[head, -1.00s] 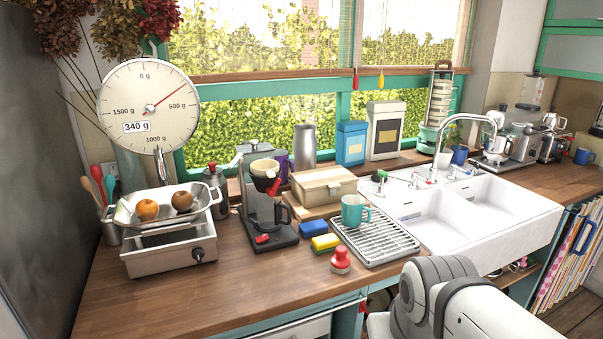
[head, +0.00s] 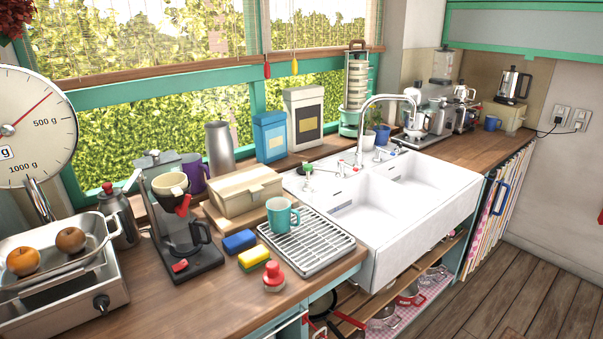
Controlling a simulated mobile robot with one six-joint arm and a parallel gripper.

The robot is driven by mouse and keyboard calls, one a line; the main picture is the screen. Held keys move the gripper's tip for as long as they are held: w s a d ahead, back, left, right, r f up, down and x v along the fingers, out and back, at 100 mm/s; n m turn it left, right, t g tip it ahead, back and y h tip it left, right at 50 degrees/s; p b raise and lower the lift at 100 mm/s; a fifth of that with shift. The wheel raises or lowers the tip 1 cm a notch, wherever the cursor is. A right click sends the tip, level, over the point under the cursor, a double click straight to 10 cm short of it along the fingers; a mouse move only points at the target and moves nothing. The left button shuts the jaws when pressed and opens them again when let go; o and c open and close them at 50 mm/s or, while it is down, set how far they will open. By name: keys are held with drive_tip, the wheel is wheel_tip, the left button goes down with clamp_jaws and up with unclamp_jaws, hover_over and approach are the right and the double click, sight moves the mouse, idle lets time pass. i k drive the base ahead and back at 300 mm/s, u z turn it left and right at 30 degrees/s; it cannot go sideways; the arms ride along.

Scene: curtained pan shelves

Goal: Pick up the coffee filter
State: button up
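A coffee maker (head: 184,245) with a dark base stands on the wooden counter at the left in the head view. A cream, cup-shaped piece that looks like the coffee filter (head: 171,182) sits at its top, above a dark holder with a red part (head: 183,205). A dark glass jug (head: 196,236) stands below on the base. My gripper is not in view, so where it is relative to the filter cannot be told.
A kitchen scale with two round fruits (head: 70,240) is left of the coffee maker. A beige box (head: 236,196), a purple mug (head: 195,178), sponges (head: 254,258), a teal mug (head: 281,215) on a drying rack (head: 318,250) and a white sink (head: 385,255) are to the right. Wooden floor (head: 480,290) lies lower right.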

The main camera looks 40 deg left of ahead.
sight(175, 183)
drive_tip(key=z, duration=1.1)
drive_tip(key=k, duration=1.5)
drive_tip(key=u, duration=1.45)
drive_tip(key=i, duration=1)
drive_tip(key=z, duration=0.05)
